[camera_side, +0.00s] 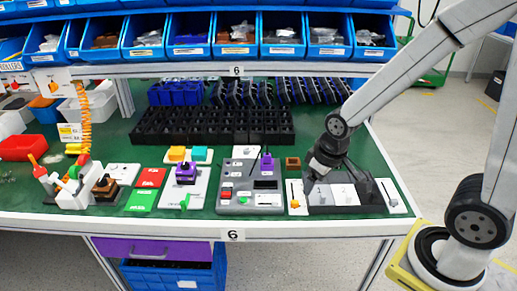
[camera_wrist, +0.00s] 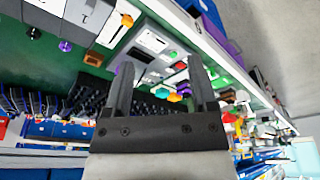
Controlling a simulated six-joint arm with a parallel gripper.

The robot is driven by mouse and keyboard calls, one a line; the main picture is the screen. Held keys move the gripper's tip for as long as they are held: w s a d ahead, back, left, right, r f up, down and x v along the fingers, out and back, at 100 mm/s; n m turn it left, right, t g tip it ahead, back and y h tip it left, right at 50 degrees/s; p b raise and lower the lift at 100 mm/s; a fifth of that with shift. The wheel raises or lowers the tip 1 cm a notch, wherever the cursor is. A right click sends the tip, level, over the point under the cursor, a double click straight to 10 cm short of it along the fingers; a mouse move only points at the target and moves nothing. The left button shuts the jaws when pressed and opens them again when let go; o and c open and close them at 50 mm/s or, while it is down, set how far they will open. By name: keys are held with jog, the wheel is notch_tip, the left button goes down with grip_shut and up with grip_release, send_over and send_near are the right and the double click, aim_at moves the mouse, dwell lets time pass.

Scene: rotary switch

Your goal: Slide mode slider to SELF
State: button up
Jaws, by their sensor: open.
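A narrow white slider panel (camera_side: 297,197) with an orange knob stands left of a dark grey box with white plates. Another narrow white panel (camera_side: 392,196) with a small orange-yellow knob stands right of that box. I cannot read SELF on either, so I cannot tell which is the mode slider. An orange knob on a white panel (camera_wrist: 118,24) also shows at the top of the wrist view. My gripper (camera_side: 318,168) hangs over the back of the grey box, apart from both panels. In the wrist view my gripper (camera_wrist: 160,64) has its fingers apart with nothing held.
The dark grey box (camera_side: 340,196) bears plates marked 1 and 2. A grey control panel (camera_side: 249,204) with a purple-topped knob stands to the left. Black racks (camera_side: 212,126) and blue bins (camera_side: 237,37) are behind. The green table's front edge is close.

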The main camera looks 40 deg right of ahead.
jog(key=w+d+f+n+g, duration=0.15)
jog(key=w+f+n, duration=0.3)
jog(key=w, duration=0.45)
jog(key=n, duration=0.4)
send_over(275, 199)
jog(key=shift+g, duration=0.45)
notch_tip(275, 199, down, 6)
jog(key=shift+f, duration=0.15)
jog(key=shift+f, duration=0.2)
jog(key=shift+f, duration=3.75)
grip_shut()
